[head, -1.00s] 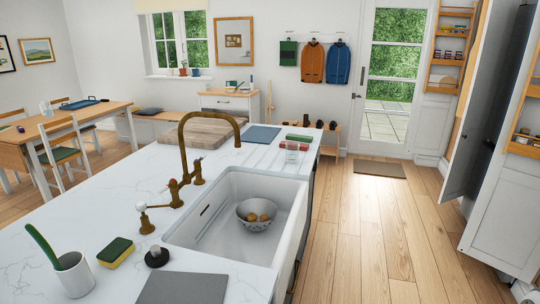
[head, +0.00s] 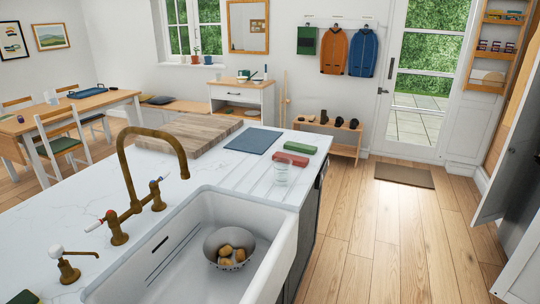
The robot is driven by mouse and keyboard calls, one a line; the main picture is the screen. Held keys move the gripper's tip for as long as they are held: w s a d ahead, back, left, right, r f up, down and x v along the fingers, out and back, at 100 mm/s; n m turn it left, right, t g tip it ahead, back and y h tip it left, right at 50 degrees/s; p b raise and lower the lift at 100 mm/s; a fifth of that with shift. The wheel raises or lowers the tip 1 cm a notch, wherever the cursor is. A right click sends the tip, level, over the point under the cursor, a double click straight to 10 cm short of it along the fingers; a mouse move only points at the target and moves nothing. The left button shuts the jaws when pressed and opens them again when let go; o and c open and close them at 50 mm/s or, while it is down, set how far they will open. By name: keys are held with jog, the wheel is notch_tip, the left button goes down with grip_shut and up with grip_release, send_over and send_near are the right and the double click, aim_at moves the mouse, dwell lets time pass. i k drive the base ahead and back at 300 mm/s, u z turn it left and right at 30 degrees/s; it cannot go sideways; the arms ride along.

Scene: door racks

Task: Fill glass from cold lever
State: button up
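A clear glass (head: 283,173) stands upright on the ridged drainer of the white counter, right of the sink (head: 190,262). A brass bridge tap (head: 122,146) with a tall curved spout stands behind the sink. It has two levers: one with a white handle and a red mark (head: 96,226) on the left, and one with a blue mark (head: 156,184) on the right. The spout's end hangs over the sink side of the counter. No water stream shows. My gripper is not in view.
A grey colander (head: 229,248) with several potatoes sits in the sink. A red block (head: 290,159) and a green block (head: 300,148) lie behind the glass. A wooden board (head: 188,133) and a blue-grey mat (head: 253,140) lie further back. Wooden floor right of the counter is clear.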

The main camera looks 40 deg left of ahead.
aim_at(154, 184)
jog(key=z, duration=0.05)
jog(key=i, duration=2.7)
jog(key=u, duration=3.5)
jog(key=i, duration=1)
jog(key=z, duration=0.05)
